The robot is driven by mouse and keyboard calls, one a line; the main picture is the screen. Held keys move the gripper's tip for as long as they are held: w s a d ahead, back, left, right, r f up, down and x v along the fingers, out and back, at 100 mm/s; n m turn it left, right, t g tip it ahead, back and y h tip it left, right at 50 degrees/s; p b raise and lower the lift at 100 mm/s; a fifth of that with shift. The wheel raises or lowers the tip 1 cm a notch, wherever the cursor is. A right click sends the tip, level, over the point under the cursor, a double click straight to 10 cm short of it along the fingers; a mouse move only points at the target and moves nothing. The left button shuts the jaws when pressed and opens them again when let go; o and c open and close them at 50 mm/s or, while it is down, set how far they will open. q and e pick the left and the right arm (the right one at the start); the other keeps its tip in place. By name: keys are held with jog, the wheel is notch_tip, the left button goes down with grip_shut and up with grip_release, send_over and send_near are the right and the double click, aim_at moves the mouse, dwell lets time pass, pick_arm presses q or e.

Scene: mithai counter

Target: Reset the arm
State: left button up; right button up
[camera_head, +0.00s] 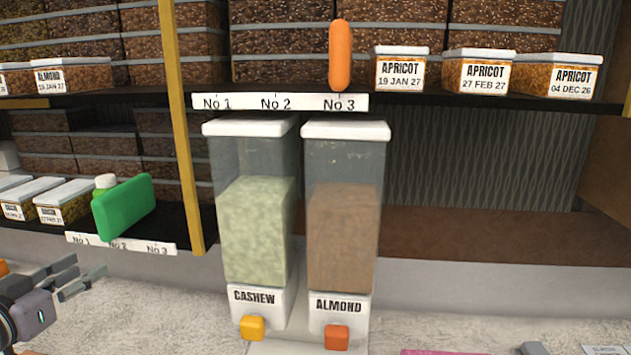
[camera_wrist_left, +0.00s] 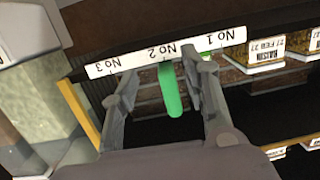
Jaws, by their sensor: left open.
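My left gripper (camera_head: 76,279) is at the lower left of the head view, low in front of the lower shelf. Its two fingers are apart and nothing is between them in that view. In the left wrist view the open fingers (camera_wrist_left: 160,90) frame a green object (camera_wrist_left: 172,92) that stands farther off. The head view shows this green flat bottle-like object (camera_head: 124,206) on the lower shelf, above the No 2 part of the label strip (camera_head: 120,244). My right gripper is in neither view.
Cashew (camera_head: 252,230) and almond (camera_head: 343,235) dispensers stand mid-counter. A yellow post (camera_head: 182,130) rises left of them. An orange object (camera_head: 340,55) stands on the upper shelf above No 3, beside apricot boxes (camera_head: 400,70). A pink item (camera_head: 440,352) and grey item (camera_head: 533,348) lie at the front edge.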

pick_arm(q)
jog(key=s+d+f+g, duration=0.2)
jog(key=s+d+f, duration=0.1)
jog(key=f, duration=0.5)
jog(key=s+d+f+g, duration=0.2)
jog(key=f, duration=0.6)
jog(key=s+d+f+g, duration=0.3)
jog(key=f, duration=0.5)
jog(key=s+d+f+m+g, duration=0.1)
jog(key=s+d+f+g, duration=0.2)
jog(key=s+d+f, duration=0.4)
jog(key=s+d+f+g, duration=0.3)
jog(key=s+d+f, duration=0.1)
jog(key=s+d, duration=0.4)
jog(key=s+a+f+g, duration=0.1)
jog(key=s+f, duration=0.1)
jog(key=f, duration=1.3)
jog(key=s+f, duration=0.2)
jog(key=f, duration=1.2)
jog(key=s+a+f+g+b, duration=0.1)
jog(key=s+a+f, duration=0.2)
jog(key=s+f, duration=1.2)
jog(key=shift+s+m+y, duration=0.3)
jog(key=shift+m, duration=0.1)
jog(key=shift+f, duration=0.1)
